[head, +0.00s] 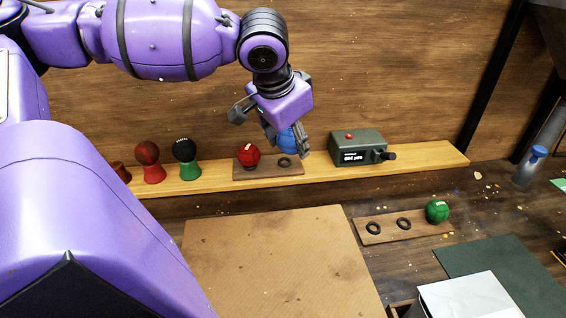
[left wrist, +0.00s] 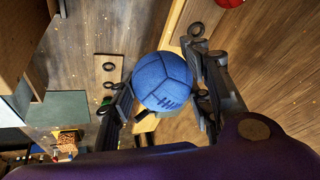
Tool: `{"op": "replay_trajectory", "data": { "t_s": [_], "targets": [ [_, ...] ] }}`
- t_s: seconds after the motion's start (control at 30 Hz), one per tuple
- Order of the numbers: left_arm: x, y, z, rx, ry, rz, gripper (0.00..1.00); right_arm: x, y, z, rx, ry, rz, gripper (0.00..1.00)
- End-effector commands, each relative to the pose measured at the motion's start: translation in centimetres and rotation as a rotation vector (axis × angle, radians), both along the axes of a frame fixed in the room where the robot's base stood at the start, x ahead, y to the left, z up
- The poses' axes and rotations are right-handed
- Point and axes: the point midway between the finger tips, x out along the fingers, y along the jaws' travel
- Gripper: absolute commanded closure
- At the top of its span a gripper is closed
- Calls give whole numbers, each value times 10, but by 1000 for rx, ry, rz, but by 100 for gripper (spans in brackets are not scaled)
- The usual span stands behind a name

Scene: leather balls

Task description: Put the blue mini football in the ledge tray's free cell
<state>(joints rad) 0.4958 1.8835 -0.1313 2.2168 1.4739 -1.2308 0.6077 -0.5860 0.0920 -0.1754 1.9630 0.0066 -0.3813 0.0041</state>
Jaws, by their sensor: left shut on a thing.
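The blue mini football (head: 287,140) is held between the fingers of my left gripper (head: 283,138), above the ledge tray. In the left wrist view the ball (left wrist: 163,80) sits between both fingers, its laces towards the lower right. The ledge tray (head: 266,174) is a dark wooden board on the ledge. A red ball (head: 249,155) sits in its left cell. Its right cell, a dark ring (head: 285,162), is empty and just below the blue ball. My right gripper is in neither view.
A grey box with a red button (head: 357,147) stands right of the tray. Balls on red (head: 153,173) and green (head: 187,173) stands are to the left. A lower board (head: 385,236) holds a green ball (head: 437,211) and two empty rings. The tan mat (head: 275,260) is clear.

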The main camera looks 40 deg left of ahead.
Motion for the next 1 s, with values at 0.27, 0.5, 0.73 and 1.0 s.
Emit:
{"op": "replay_trajectory", "data": {
  "t_s": [0.27,0.5,0.73,1.0],
  "targets": [
    [12,16,-10,-2,1,71,84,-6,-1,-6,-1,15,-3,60],
    [52,60,-39,-3,4,71,84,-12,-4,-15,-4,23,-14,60],
    [77,89,-77,-2,4,66,84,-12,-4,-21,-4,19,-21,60],
    [88,102,-92,-1,0,65,84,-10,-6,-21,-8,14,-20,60]
  ]
}}
